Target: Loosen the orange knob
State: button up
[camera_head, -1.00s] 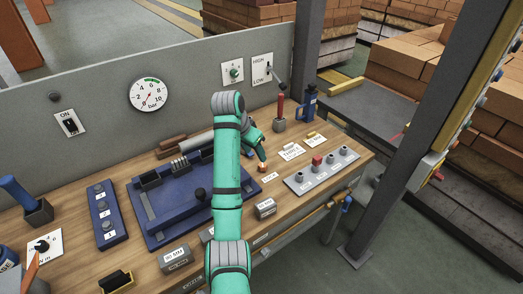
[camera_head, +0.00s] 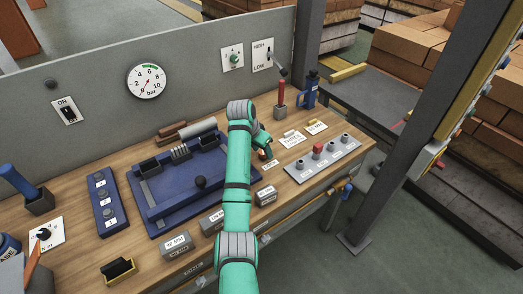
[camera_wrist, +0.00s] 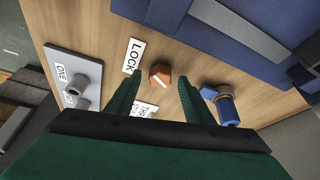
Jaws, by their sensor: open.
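The orange knob (camera_wrist: 160,75) sits on the wooden bench beside a LOCK label (camera_wrist: 132,56) in the wrist view. It has a pale bar across its top. In the head view only a small orange part of the knob (camera_head: 263,155) shows by my gripper. My gripper (camera_wrist: 160,84) is open and empty. Its two green fingers appear left and right of the knob, with gaps on both sides. I cannot tell how far above the knob the fingertips are.
A grey plate with several round buttons (camera_head: 300,172) lies right of the knob. A blue fixture (camera_head: 165,215) lies to the left. A red-handled lever (camera_head: 281,93) and a blue bottle-like object (camera_head: 309,92) stand behind. A blue part (camera_wrist: 228,108) is near the right finger.

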jog(key=shift+c, duration=0.5)
jog(key=c, duration=0.9)
jog(key=shift+w, duration=0.1)
jog(key=shift+c, duration=0.2)
